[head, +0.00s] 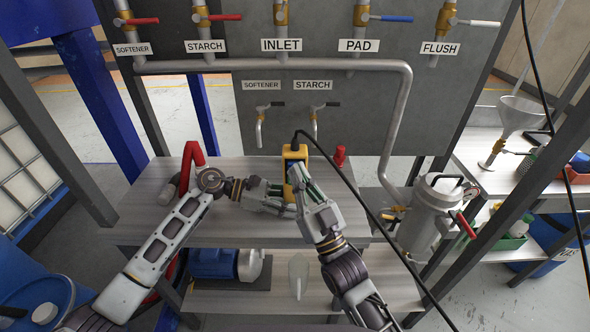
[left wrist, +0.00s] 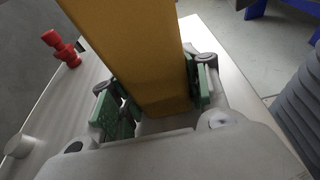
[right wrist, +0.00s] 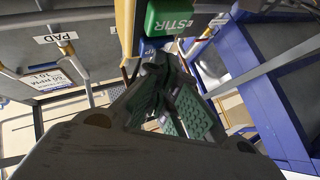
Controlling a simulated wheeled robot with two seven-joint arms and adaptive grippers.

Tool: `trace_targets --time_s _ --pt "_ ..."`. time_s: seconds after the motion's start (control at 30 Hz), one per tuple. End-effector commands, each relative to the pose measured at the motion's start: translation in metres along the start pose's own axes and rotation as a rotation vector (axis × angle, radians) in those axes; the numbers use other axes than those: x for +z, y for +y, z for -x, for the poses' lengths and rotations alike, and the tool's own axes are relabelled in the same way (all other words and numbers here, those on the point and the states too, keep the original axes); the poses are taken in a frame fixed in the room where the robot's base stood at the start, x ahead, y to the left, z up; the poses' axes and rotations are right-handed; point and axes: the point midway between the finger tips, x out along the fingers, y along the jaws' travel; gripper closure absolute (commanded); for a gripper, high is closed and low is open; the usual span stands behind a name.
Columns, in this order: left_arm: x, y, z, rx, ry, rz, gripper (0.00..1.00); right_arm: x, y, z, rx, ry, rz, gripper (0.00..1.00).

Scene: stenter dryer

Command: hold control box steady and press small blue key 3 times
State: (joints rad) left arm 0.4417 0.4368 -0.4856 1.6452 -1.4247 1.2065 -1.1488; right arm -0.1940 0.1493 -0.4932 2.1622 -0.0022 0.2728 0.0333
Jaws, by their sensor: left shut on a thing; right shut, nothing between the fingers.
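The control box (head: 295,156) is yellow and stands upright over the grey table, with a black cable from its top. My left gripper (head: 284,191) is shut on it from the left. In the left wrist view the box (left wrist: 135,50) fills the space between the green finger pads. My right gripper (head: 303,190) is shut and empty, its tips close to the front of the box. In the right wrist view a green key (right wrist: 170,18) shows above the tips. A small blue patch (right wrist: 152,46), likely the blue key, is partly hidden by the fingertips; I cannot tell whether they touch.
A red object (head: 340,155) stands right of the box on the table (head: 240,231). A panel of pipes and labelled valves (head: 282,45) rises behind. A metal canister (head: 428,212) is at the right. The black cable (head: 352,185) runs down past my right arm.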

Motion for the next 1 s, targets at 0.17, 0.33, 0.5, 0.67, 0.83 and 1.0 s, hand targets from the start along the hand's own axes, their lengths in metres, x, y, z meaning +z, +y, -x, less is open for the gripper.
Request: trace_targets --time_s 0.17,0.33,0.5,0.67,0.83,1.0 --pt "0.0 0.0 0.0 -0.001 0.001 -0.001 0.67 0.001 0.001 -0.001 0.0 0.0 0.0 1.0" --pt "0.0 0.0 0.0 -0.001 0.001 -0.001 0.67 0.001 0.001 -0.001 0.001 0.0 0.0 1.0" --pt "0.0 0.0 0.0 -0.001 0.001 -0.001 0.67 0.0 0.0 0.001 0.001 -0.001 0.0 1.0" --pt "0.0 0.0 0.0 -0.001 0.001 -0.001 0.67 -0.002 -0.003 0.005 0.0 -0.002 0.0 1.0" --pt "0.0 0.0 0.0 -0.001 0.001 0.0 0.67 -0.006 -0.006 0.009 0.0 -0.001 0.0 1.0" --pt "-0.001 0.0 0.0 -0.001 0.001 0.0 0.67 -0.008 -0.008 0.012 0.0 -0.001 0.0 1.0"
